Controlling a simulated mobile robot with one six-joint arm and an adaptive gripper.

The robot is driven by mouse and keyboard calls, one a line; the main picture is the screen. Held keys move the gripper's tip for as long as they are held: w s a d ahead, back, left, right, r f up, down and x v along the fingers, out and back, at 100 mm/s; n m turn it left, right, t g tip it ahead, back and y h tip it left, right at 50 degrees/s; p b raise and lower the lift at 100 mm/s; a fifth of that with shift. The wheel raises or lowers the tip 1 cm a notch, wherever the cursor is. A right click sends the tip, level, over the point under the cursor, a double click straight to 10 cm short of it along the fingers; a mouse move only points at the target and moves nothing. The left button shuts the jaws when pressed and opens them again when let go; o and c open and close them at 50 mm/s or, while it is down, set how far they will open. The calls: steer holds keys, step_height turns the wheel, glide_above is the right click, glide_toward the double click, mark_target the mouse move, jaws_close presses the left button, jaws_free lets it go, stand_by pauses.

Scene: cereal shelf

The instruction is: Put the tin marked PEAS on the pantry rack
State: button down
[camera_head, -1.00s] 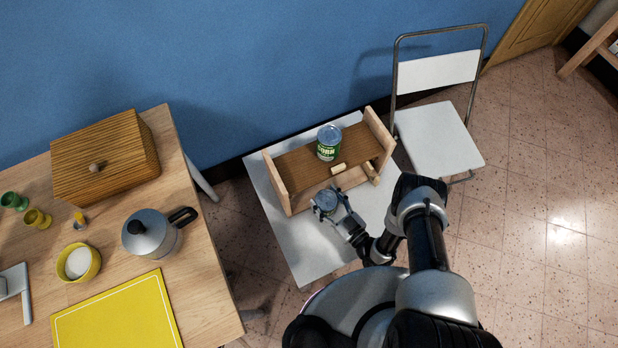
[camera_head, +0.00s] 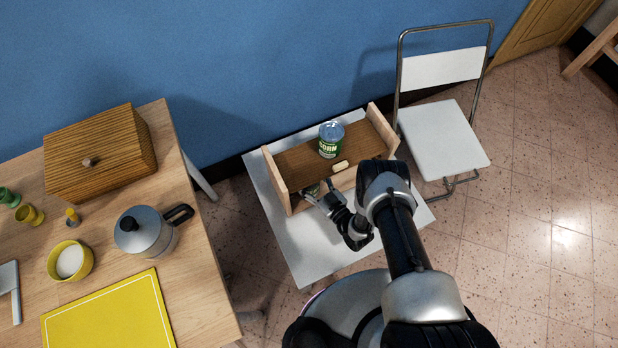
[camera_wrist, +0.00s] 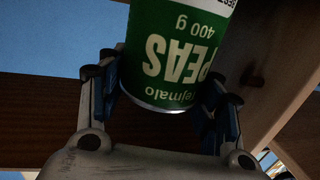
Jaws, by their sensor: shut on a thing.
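The green PEAS tin (camera_wrist: 175,55) is between the fingers of my gripper (camera_wrist: 168,88) in the wrist view, its lettering upside down in that picture. My gripper (camera_head: 320,196) is shut on it. In the head view my gripper is at the front of the wooden pantry rack (camera_head: 277,181), towards its left side. There the tin is mostly hidden by the rack's upper board and my gripper. I cannot tell whether the tin touches a lower board.
The rack stands on a white table (camera_head: 305,255). A folding chair (camera_head: 440,140) is to the right, a wooden table (camera_head: 190,270) to the left.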

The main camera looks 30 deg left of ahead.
steer(key=shift+c, duration=2.4)
jaws_free()
steer(key=shift+f, duration=0.1)
steer(key=shift+r, duration=0.2)
steer(key=p+v, duration=0.1)
steer(key=v, duration=1.1)
steer(key=shift+p, duration=0.4)
